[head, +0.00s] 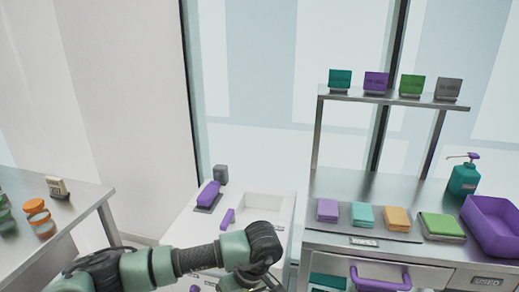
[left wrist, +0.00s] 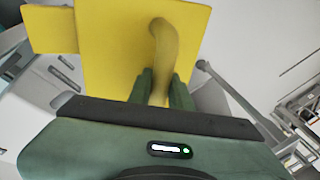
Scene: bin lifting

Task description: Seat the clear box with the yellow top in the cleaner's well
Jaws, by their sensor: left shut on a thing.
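The box's yellow top (left wrist: 115,45) fills the upper middle of the left wrist view, with a curved yellow handle on it. My left gripper (left wrist: 160,88) is shut on this handle, its green fingers on either side. The clear body under the top is mostly hidden. In the head view my left gripper (head: 270,284) is cut off by the bottom edge, and the box does not show. The white cleaner (head: 190,232) stands in front of the window, with a rectangular open well (head: 266,206) in its top, beyond my left wrist. My right gripper is out of view.
A steel bench (head: 330,185) stands right of the cleaner, with folded cloths (head: 361,214), a purple tray (head: 492,225) and a teal pump bottle (head: 464,178). A left table (head: 85,205) holds orange-lidded jars (head: 36,208).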

